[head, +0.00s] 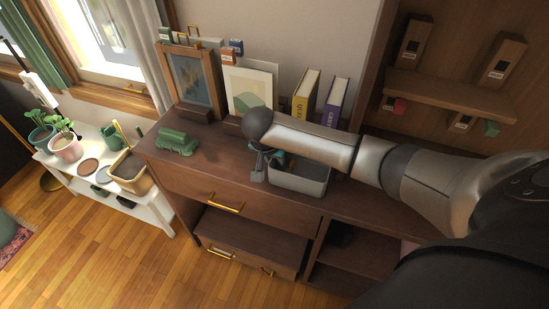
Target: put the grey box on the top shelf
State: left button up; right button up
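The grey box (301,184) stands upright on the dark wooden dresser top (222,165). It is open at the top, and my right arm passes above it and hides part of its rim and inside. My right gripper (262,168) points down at the left end of the box. The fingers are small and partly hidden, so I cannot tell whether they are open or touch the box wall. A wooden shelf board (450,96) is in the shelf unit at the upper right; I cannot tell whether it is the top shelf. My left gripper is out of view.
A green ornament (177,141) sits on the dresser's left part. A framed picture (190,82), a yellow book (306,97) and a purple book (334,103) stand at the back. Small blocks (399,106) sit on the shelf unit. A drawer (240,249) below looks pulled out.

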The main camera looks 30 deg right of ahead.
jog(key=p+v, duration=0.3)
jog(key=v, duration=0.9)
jog(key=shift+w+r, duration=0.1)
jog(key=shift+r, duration=0.1)
